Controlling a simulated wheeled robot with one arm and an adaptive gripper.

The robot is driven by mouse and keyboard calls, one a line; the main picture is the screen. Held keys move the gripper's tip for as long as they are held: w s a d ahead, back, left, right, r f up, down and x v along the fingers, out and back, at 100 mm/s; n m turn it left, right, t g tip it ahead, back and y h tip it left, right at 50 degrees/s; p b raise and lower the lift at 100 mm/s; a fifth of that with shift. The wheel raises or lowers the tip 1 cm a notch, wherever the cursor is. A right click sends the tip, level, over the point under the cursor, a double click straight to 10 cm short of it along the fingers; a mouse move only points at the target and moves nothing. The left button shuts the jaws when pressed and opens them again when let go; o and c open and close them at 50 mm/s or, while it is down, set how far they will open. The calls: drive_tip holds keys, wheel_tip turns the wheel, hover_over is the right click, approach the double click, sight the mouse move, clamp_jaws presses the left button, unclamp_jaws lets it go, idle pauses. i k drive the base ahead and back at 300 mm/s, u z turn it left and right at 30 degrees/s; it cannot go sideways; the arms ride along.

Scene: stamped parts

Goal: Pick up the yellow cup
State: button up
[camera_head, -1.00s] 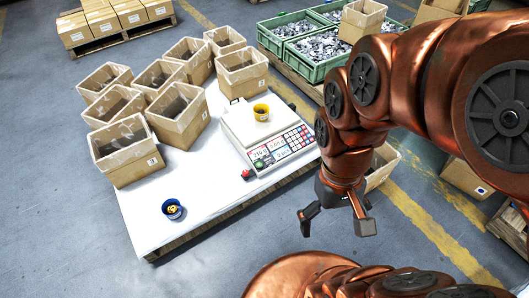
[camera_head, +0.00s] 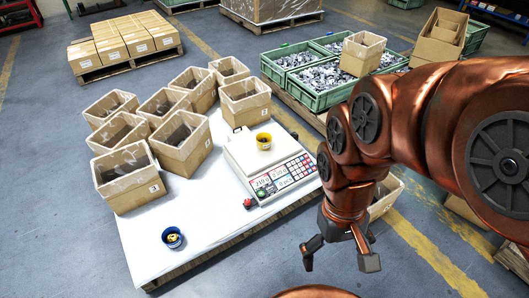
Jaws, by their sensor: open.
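The yellow cup (camera_head: 264,141) stands upright on the plate of a white weighing scale (camera_head: 245,156). Something dark shows inside the cup, too small to make out. My gripper (camera_head: 340,264) is open and empty. It hangs over the floor to the right of the white table, lower in the picture than the cup and well apart from it. A blue cup (camera_head: 173,238) with small yellow pieces inside stands near the table's front left.
Several open cardboard boxes (camera_head: 127,180) crowd the left and back of the white table (camera_head: 200,232). A red button (camera_head: 248,203) sits beside the scale. Green crates of metal parts (camera_head: 317,92) stand behind. The table's front middle is clear.

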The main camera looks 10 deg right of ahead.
sight(263, 139)
drive_tip(key=z, duration=0.6)
drive_tip(key=i, duration=1.55)
drive_tip(key=u, duration=1.8)
